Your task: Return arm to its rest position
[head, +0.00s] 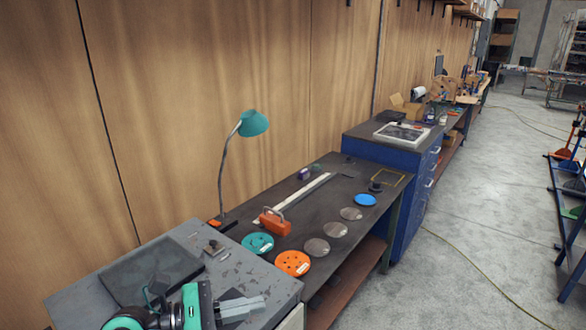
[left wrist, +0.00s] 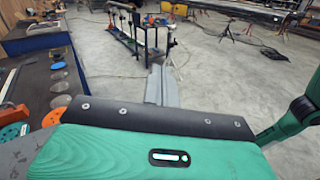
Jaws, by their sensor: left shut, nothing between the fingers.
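My left gripper (head: 260,304) is at the bottom of the head view, over the near end of the grey worktop (head: 274,284). Its grey fingers point right and lie together, with nothing between them. In the left wrist view its fingers (left wrist: 160,76) show beyond the black and green wrist housing, pointing out over the open floor. No held object shows in either view. My right gripper is not in view.
Beyond, a dark bench (head: 305,217) carries a teal disc (head: 257,243), an orange disc (head: 292,263), a blue disc (head: 365,199) and grey discs. A teal lamp (head: 253,123) stands by the wall. A blue cabinet (head: 408,183) follows. Concrete floor at right is open.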

